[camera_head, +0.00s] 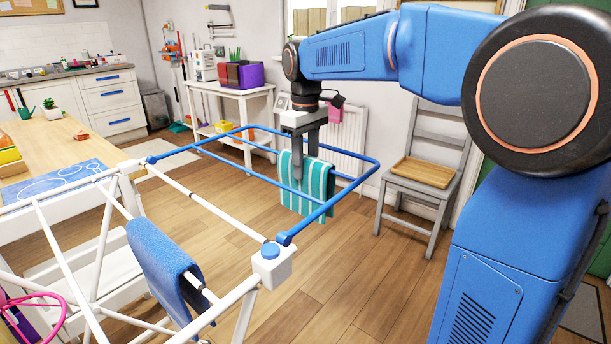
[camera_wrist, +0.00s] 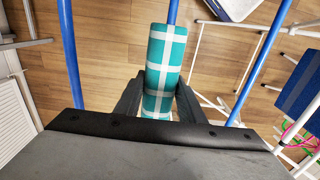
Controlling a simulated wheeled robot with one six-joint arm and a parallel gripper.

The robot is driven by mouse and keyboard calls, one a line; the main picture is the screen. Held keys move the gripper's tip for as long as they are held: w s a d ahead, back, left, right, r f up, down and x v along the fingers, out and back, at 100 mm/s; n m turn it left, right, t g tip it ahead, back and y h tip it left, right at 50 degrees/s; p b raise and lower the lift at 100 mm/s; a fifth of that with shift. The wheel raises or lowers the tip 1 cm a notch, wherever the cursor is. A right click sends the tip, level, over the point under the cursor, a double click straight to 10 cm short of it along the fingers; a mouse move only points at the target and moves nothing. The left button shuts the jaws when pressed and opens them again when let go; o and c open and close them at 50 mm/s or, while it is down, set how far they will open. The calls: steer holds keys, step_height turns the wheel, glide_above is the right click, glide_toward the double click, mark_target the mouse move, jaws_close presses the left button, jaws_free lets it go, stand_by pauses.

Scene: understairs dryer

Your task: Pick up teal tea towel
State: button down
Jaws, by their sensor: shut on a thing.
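The teal tea towel (camera_head: 318,187), with pale stripes, hangs folded over a blue bar of the drying rack (camera_head: 364,162). My gripper (camera_head: 305,177) reaches down from above and is shut on the towel. In the wrist view the towel (camera_wrist: 166,62) lies along the bar, with its near end between the two fingers of my gripper (camera_wrist: 158,100). The towel still surrounds the bar. The fingertips are partly hidden by the towel.
A blue towel (camera_head: 165,265) hangs on the rack's white near part. A grey chair (camera_head: 425,172) stands to the right by a white radiator (camera_head: 345,135). A wooden table (camera_head: 60,145) is at left. Wooden floor (camera_head: 330,275) below the rack is clear.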

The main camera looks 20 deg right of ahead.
step_height(320, 180, up, 18)
stand_by(0.5)
steer(key=shift+r, duration=0.45)
stand_by(1.1)
